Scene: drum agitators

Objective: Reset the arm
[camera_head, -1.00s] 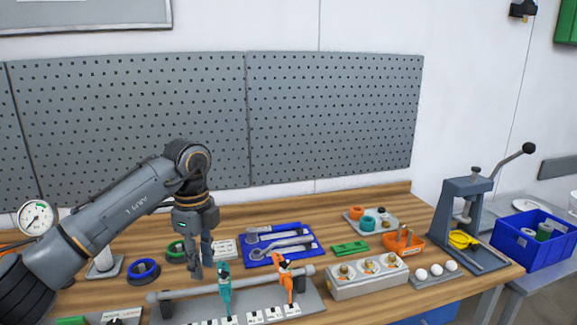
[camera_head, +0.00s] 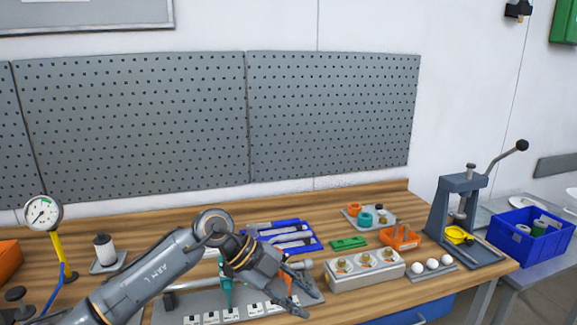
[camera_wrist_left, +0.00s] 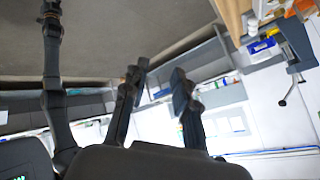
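My left arm (camera_head: 150,277) reaches in from the lower left, low over the front of the bench. In the left wrist view the fingers (camera_wrist_left: 157,92) are also apart and empty. The arm hides part of the grey rack with labels (camera_head: 200,303). The teal tool (camera_head: 226,291) stands at the rack, partly behind the wrist. My right gripper is not in view.
A gauge (camera_head: 43,214) on a yellow stem stands at the left, beside a white spool (camera_head: 105,248). A blue tool tray (camera_head: 318,245), a green block (camera_head: 348,243), white balls (camera_head: 432,264) and a lever press (camera_head: 458,225) stand rightward. A blue bin (camera_head: 545,247) is beyond.

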